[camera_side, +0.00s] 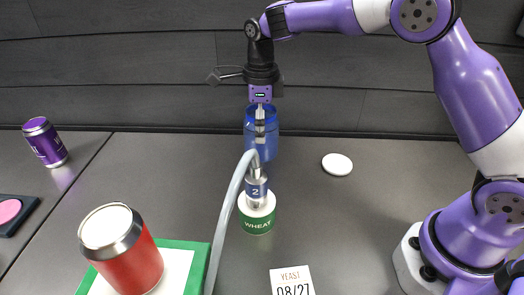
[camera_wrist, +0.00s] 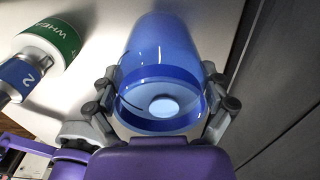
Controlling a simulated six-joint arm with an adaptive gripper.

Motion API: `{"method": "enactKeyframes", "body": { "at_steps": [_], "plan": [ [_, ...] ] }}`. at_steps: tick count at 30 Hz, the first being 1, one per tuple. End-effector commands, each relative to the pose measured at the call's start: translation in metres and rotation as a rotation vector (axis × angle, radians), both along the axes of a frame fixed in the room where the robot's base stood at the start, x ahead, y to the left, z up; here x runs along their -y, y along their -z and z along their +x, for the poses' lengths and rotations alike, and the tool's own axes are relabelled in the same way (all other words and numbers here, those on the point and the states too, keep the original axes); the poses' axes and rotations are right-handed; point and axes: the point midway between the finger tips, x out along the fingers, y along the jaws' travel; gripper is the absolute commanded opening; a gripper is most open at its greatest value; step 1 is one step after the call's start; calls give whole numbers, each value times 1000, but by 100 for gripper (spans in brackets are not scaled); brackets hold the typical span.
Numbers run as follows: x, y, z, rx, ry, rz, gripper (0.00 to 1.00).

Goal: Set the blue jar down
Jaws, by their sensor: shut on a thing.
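The blue jar (camera_side: 262,146) is translucent and upright in the side view, behind the hose and the WHEAT piece. My gripper (camera_side: 260,112) comes down on it from above. In the wrist view, the jar (camera_wrist: 162,48) fills the middle and the fingers of my gripper (camera_wrist: 160,92) close on its two sides. A pale round spot shows through the jar; I cannot tell whether it is in the jar or beyond it. Whether the jar's base touches the table (camera_side: 310,215) is unclear.
A green-and-white WHEAT piece (camera_side: 258,221) with a metal fitting and grey hose (camera_side: 226,212) stands in front of the jar. A white disc (camera_side: 337,164) lies to the right. The right-centre table is clear.

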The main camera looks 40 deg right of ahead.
Motion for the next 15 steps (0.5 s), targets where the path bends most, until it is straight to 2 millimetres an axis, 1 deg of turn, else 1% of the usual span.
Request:
{"method": "enactKeyframes", "body": {
  "at_steps": [3,6,15],
  "plan": [
    [0,20,-1,-4,0,0,39],
    [0,31,-1,-1,0,0,39],
    [0,33,0,0,0,0,39]
  ]
}}
